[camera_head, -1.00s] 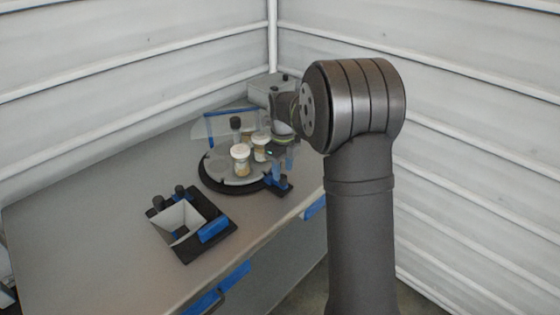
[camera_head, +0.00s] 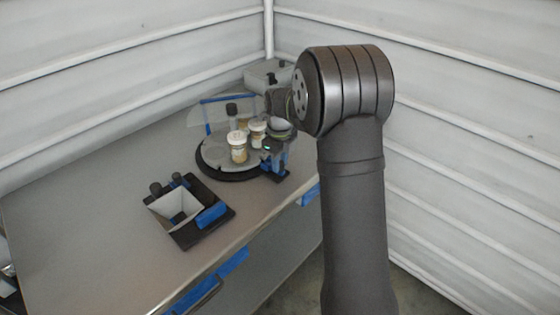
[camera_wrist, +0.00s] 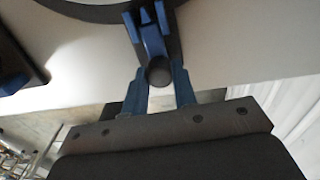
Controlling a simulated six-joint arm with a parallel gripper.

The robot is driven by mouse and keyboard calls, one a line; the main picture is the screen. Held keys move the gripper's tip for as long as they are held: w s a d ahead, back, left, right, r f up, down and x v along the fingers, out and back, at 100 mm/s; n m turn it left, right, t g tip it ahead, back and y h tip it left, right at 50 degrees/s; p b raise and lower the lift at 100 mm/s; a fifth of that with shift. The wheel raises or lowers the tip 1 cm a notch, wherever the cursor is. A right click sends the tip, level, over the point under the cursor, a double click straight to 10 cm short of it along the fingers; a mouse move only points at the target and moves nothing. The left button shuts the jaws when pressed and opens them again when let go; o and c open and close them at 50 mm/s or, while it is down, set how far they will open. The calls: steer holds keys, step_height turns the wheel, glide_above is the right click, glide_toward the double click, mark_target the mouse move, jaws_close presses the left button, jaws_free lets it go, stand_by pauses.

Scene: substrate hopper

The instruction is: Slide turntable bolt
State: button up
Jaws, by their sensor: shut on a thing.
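The round grey turntable (camera_head: 215,160) with a black rim stands on the bench. Its bolt has a dark round knob (camera_wrist: 159,72) and a blue slide (camera_wrist: 150,38) in a dark bracket at the turntable's edge. My gripper (camera_wrist: 160,85) is shut on the knob, one blue finger on each side. In the head view my gripper (camera_head: 274,166) is low at the turntable's right front edge and mostly hides the bolt.
A clear panel with blue edging (camera_head: 228,98) rises behind. A square hopper (camera_head: 172,213) sits at front left. A grey box (camera_head: 268,76) is at the back corner.

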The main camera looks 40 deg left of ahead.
steer(key=shift+s+a, duration=0.1)
steer(key=shift+a, duration=1.1)
steer(key=o, duration=0.7)
steer(key=shift+c, duration=0.2)
steer(key=shift+r, duration=0.15)
step_height(320, 180, up, 7)
